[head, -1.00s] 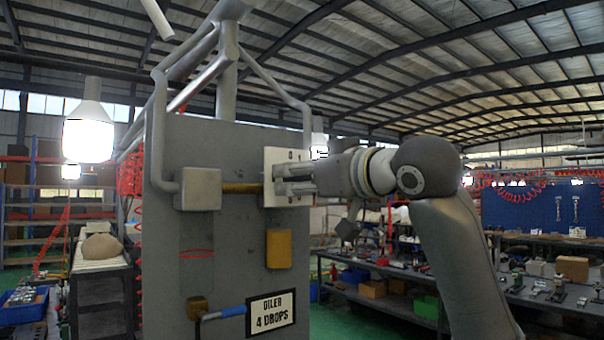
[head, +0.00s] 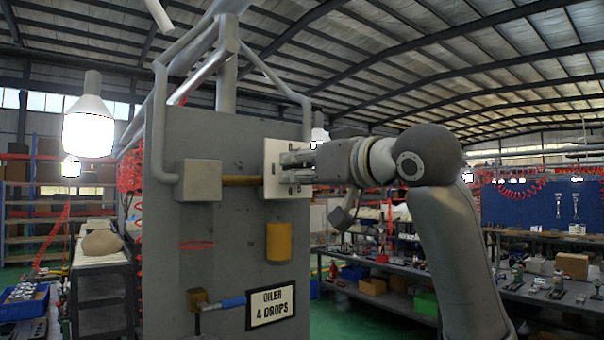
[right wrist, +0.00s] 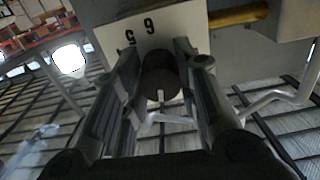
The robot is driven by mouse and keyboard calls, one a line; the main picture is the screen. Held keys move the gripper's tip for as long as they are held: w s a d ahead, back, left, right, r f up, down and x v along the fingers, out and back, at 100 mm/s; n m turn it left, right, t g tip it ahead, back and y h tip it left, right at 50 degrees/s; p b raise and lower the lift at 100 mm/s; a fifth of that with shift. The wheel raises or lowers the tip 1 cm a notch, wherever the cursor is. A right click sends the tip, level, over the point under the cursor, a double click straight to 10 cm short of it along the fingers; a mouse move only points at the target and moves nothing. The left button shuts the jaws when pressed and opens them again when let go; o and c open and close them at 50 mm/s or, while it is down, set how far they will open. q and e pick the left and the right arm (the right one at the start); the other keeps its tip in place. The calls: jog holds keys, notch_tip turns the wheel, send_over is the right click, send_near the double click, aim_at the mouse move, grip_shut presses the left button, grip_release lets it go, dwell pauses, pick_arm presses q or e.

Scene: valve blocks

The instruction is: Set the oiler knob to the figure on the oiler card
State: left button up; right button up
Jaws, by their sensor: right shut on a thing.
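The oiler card (head: 271,306), white with a black border, is low on the grey panel and reads "OILER 4 DROPS". A white dial plate (head: 271,150) is at the panel's upper right edge. My right gripper (head: 290,167) reaches it from the right and hides the knob in the head view. In the right wrist view the dark round knob (right wrist: 160,76) sits between the two fingers, which are shut on it. A pale mark shows at its lower side. Beyond it the dial plate (right wrist: 182,24) shows a 5 and a 6-like figure, turned over. My left gripper is not in view.
A brass pipe (head: 241,181) joins a grey box (head: 199,180) to the dial. A yellow block (head: 279,242) and a blue-handled valve (head: 232,302) are below on the panel (head: 215,270). Workbenches with parts stand behind on both sides.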

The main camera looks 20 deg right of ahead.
jog(key=m+b, duration=0.2)
jog(key=m, duration=0.3)
jog(key=shift+m+b, duration=0.3)
jog(key=shift+b, duration=0.05)
jog(key=m+b, duration=0.2)
jog(key=m, duration=0.3)
jog(key=shift+a+b, duration=0.1)
jog(key=shift+b, duration=0.2)
jog(key=m+b, duration=0.2)
jog(key=m, duration=0.3)
jog(key=shift+m, duration=0.4)
jog(key=m+b, duration=0.1)
jog(key=m, duration=0.4)
jog(key=shift+b, duration=0.35)
jog(key=o, duration=1)
